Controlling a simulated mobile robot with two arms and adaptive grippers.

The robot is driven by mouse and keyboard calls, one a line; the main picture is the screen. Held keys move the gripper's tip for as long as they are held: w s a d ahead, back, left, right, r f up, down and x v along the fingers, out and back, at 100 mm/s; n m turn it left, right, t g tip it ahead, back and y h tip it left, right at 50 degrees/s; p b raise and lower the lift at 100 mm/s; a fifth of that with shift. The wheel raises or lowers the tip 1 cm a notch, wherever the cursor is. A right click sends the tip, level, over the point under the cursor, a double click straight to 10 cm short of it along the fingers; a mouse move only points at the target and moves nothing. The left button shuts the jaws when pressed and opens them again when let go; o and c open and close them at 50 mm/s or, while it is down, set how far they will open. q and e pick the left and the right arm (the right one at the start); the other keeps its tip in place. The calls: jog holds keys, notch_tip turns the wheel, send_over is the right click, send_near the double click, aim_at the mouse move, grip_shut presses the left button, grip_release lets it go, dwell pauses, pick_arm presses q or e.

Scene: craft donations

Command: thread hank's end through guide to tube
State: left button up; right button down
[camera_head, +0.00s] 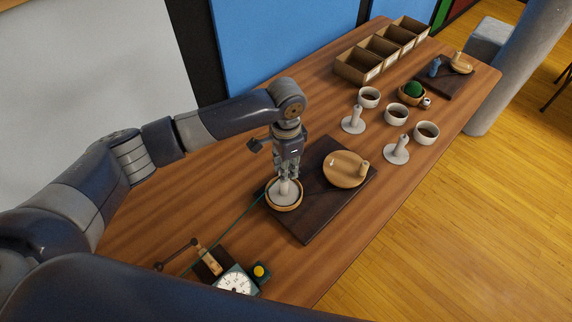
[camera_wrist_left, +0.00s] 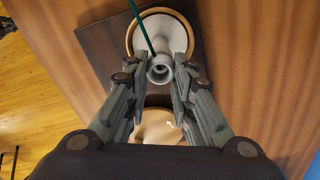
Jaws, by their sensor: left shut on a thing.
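In the head view a white tube (camera_head: 284,188) stands upright on a round white base in a wood-rimmed holder (camera_head: 284,207) at the left end of a dark board. My left gripper (camera_head: 286,173) points down over it, its fingers closed around the tube's top. In the left wrist view the tube's open top (camera_wrist_left: 159,69) sits between the fingertips (camera_wrist_left: 158,76). A green thread (camera_head: 237,221) runs from the dial device (camera_head: 236,281) to the holder; in the wrist view the thread (camera_wrist_left: 141,27) reaches the tube's top. Its end is not clear. My right gripper is out of view.
On the dark board (camera_head: 309,228) lies a round wooden piece (camera_head: 343,171) with a peg. Farther back stand white stemmed stands (camera_head: 396,151), small bowls (camera_head: 426,132), a green ball (camera_head: 413,89) in a wooden bowl and open wooden boxes (camera_head: 358,67). The table's front middle is clear.

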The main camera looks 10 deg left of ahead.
pick_arm(q)
jog(key=o, duration=0.7)
jog(key=shift+r, duration=0.1)
notch_tip(320, 180, up, 12)
jog(key=shift+f, duration=0.1)
jog(key=shift+s+f, duration=0.1)
dwell(0.5)
